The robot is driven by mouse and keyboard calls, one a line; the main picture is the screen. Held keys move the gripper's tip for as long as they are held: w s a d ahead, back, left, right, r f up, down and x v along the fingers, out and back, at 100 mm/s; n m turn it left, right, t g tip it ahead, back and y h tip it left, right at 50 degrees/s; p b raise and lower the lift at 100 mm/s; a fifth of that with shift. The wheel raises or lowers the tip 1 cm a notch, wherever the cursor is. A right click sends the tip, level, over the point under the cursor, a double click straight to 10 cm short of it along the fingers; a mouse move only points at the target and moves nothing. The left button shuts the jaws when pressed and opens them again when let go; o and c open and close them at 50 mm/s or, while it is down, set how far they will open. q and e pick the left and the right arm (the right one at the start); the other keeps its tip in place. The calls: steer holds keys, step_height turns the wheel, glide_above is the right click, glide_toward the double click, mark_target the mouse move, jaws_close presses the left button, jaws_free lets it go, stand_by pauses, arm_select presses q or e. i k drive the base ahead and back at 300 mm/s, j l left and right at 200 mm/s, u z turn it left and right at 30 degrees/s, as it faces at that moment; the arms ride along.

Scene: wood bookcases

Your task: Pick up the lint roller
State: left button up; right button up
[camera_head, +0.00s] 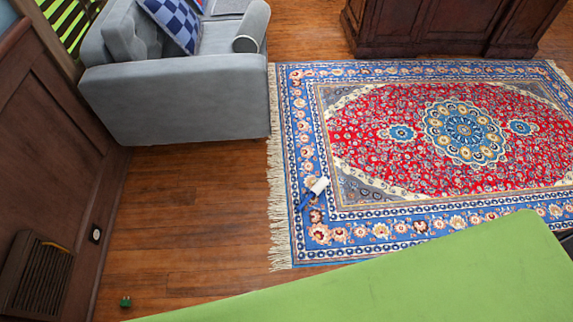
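The lint roller (318,187) lies on the patterned rug, near its left edge and toward the near corner. Its white roll points up and to the right, and its blue handle (306,201) points down and to the left. The blue handle partly blends into the rug's blue border. Neither of my grippers shows in this view, and nothing touches the roller.
The red and blue rug (380,140) covers the wooden floor. A grey sofa (180,105) stands at the upper left and dark wood furniture (450,25) at the back. A green surface (400,280) fills the near edge. Bare floor (195,210) lies left of the rug.

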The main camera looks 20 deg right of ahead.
mark_target(318, 187)
steer(key=z, duration=0.8)
steer(key=u, duration=1.05)
steer(key=i+l+u, duration=0.2)
steer(key=l+u, duration=0.25)
steer(key=l, duration=0.3)
steer(key=l+u, duration=0.45)
steer(key=l, duration=0.25)
steer(key=l+u, duration=0.45)
steer(key=l, duration=0.35)
steer(key=k+l+u, duration=0.2)
steer(key=l+u, duration=0.25)
steer(key=l, duration=0.3)
